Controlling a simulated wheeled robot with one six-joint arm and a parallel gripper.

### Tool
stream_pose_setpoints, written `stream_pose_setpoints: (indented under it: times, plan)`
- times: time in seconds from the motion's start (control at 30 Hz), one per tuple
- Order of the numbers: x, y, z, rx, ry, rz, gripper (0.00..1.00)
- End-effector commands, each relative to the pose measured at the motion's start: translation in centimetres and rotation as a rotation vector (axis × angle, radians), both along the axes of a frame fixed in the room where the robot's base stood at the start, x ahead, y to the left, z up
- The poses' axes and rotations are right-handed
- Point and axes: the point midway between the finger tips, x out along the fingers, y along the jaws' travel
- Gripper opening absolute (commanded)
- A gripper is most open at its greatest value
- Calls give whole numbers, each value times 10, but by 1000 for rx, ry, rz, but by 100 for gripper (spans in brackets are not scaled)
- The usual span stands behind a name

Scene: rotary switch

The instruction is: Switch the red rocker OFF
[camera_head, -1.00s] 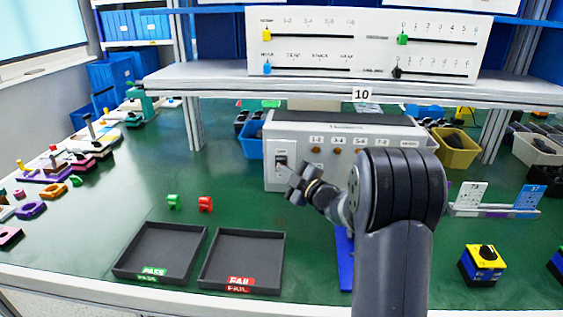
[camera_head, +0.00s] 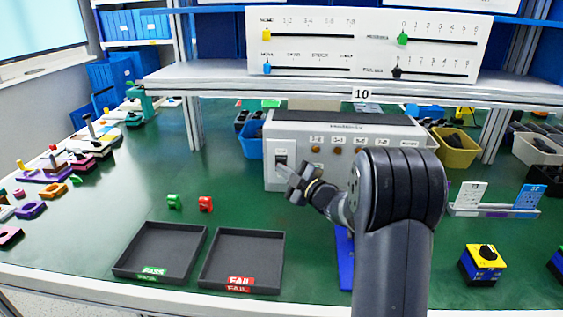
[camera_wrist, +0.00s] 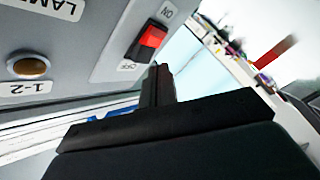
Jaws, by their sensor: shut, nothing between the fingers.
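The red rocker (camera_wrist: 150,38) is on the front panel of a grey box (camera_head: 350,122), between the labels ON and OFF. In the wrist view its red part lies toward ON and a dark part toward OFF. In the head view the rocker's plate (camera_head: 281,157) is at the panel's left end, with the rocker small and hard to read. My gripper (camera_wrist: 162,72) is shut and empty. Its fingertips appear just beside the OFF end of the rocker; I cannot tell whether they touch it.
A row of round buttons (camera_wrist: 28,66) lies along the panel beside the rocker. A shelf (camera_head: 225,80) with a slider board (camera_head: 370,45) is above the box. Black trays (camera_head: 160,250) and small green and red pieces lie in front.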

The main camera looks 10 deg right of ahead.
Motion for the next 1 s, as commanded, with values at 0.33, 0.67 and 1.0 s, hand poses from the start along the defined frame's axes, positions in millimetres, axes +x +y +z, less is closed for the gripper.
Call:
stream_pose_setpoints:
  times: [0.33, 0.67, 1.0]
  plan:
    - [0, 0, 0, 0, 0, 0, 0]
    - [1, 0, 0, 0, 0, 0, 0]
    - [8, -3, 1, -1, 1, 0, 0]
